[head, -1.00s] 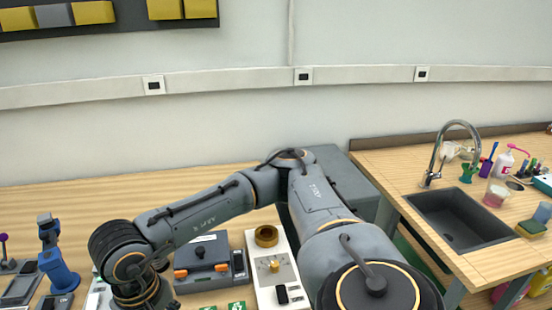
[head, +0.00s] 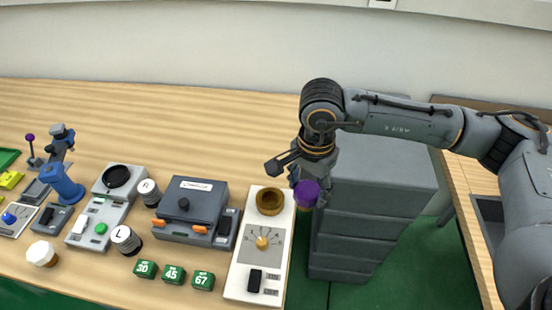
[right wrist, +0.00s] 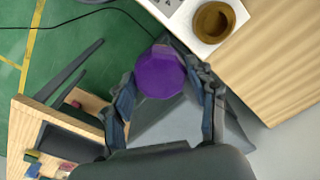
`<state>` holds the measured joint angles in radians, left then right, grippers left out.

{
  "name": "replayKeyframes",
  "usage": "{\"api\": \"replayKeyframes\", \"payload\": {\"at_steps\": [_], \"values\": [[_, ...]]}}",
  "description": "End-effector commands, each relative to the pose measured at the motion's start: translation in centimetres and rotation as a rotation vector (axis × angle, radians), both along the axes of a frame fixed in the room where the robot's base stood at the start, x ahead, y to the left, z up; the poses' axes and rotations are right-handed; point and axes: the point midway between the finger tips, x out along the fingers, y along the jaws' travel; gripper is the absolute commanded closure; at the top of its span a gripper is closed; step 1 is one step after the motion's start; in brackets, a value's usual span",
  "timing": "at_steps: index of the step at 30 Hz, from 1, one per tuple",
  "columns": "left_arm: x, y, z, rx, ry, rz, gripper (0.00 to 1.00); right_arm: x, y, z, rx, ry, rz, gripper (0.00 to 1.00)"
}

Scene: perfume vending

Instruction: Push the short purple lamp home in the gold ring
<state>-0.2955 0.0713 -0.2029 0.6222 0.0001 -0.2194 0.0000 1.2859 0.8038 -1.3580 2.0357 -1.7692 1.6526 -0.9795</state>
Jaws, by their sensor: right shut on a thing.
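The short purple lamp (head: 307,192) is held by my right gripper (head: 308,182), just right of the white panel. In the right wrist view the lamp's purple top (right wrist: 160,72) shows between the fingers of the right gripper (right wrist: 161,85); its lower part is hidden. The gold ring (head: 270,201) stands on the back end of the white panel (head: 237,283), close to the left of the lamp. The gold ring (right wrist: 214,22) also shows in the right wrist view, up and right of the lamp, with a gap between them. My left gripper is out of view.
A grey drawer cabinet (head: 380,178) stands below and behind the right gripper, past the table edge. On the panel are a gold knob (head: 262,243) and a black switch (head: 254,281). A grey box (head: 190,207) with orange clips stands to the left.

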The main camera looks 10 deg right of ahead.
Motion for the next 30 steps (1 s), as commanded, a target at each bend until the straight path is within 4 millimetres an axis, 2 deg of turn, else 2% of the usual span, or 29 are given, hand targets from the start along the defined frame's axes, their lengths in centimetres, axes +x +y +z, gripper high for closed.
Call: {"api": "replayKeyframes", "payload": {"at_steps": [3,7,11,20,24,30], "values": [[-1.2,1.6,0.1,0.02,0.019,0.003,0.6,1.5,0.8,-0.1,0.008,-0.001,-0.262,0.65],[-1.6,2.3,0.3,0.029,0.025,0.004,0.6,3.1,1.5,-0.2,0.017,-0.003,-0.558,0.65],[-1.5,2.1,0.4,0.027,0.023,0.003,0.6,4.5,2.2,-0.4,0.023,-0.002,-0.854,0.65],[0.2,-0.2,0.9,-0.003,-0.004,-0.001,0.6,7.4,4.0,-0.9,0.037,0.008,-1.536,0.65],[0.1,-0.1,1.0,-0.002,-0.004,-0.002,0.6,8.5,4.7,-1.2,0.036,0.012,-1.843,0.65],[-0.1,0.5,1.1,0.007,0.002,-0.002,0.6,9.5,5.6,-1.6,0.031,0.016,-2.167,0.65]]}}
